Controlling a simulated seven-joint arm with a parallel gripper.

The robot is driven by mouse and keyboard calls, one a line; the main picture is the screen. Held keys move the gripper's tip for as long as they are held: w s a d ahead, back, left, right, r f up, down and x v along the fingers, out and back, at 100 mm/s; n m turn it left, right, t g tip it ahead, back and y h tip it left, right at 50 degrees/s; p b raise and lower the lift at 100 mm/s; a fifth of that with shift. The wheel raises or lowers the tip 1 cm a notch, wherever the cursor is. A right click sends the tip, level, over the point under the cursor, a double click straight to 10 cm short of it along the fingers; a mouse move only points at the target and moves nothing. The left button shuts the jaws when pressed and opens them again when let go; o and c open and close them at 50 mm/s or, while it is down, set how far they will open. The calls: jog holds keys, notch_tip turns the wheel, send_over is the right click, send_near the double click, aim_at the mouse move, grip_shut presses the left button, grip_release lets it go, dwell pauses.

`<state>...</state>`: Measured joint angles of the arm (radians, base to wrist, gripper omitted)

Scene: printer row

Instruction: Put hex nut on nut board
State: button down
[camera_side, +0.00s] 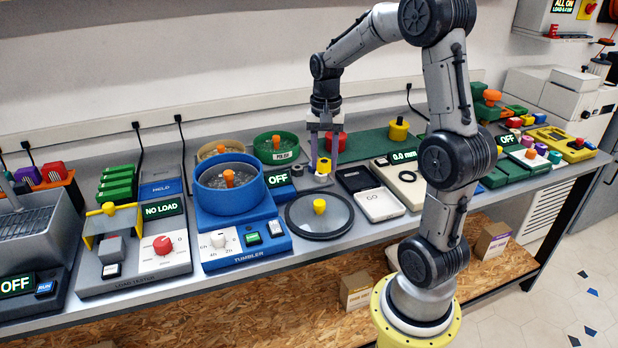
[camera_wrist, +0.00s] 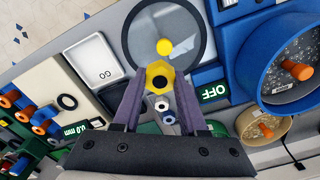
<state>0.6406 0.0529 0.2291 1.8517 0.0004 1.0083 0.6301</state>
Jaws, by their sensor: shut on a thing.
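A yellow hex nut (camera_wrist: 160,75) with a dark centre hole sits between the fingertips of my gripper (camera_wrist: 159,82) in the wrist view, and the fingers are shut on it. In the side view my gripper (camera_side: 323,165) points down with the yellow nut low between its fingers. It is over or at a small grey board (camera_side: 317,181), which appears to be the nut board, mostly hidden by the fingers. In the wrist view a white nut (camera_wrist: 162,104) and a blue nut (camera_wrist: 168,118) show behind the yellow one. I cannot tell whether the yellow nut touches the board.
A round glass-topped lid with a yellow knob (camera_side: 319,206) lies in front. The blue tumbler (camera_side: 228,190) stands to the left, with green (camera_side: 276,147) and tan (camera_side: 220,150) bowls behind. A dark pad (camera_side: 358,179) and a white GO pad (camera_side: 380,205) are to the right.

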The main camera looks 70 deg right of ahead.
jog(key=shift+s+d, duration=0.25)
jog(key=shift+d, duration=0.2)
jog(key=shift+w+d+f, duration=0.15)
jog(key=shift+d+f, duration=0.05)
jog(key=shift+d, duration=0.1)
jog(key=w+d+f, duration=0.4)
jog(key=w+d, duration=0.1)
jog(key=w, duration=0.2)
send_over(303, 183)
jog(key=f, duration=0.5)
jog(key=shift+s+a+f, duration=0.15)
jog(key=shift+s, duration=0.1)
jog(key=shift+w+f, duration=0.1)
jog(key=shift+f, duration=1.6)
jog(key=shift+f, duration=0.15)
jog(key=c, duration=0.6)
grip_release()
jog(key=shift+o, duration=0.8)
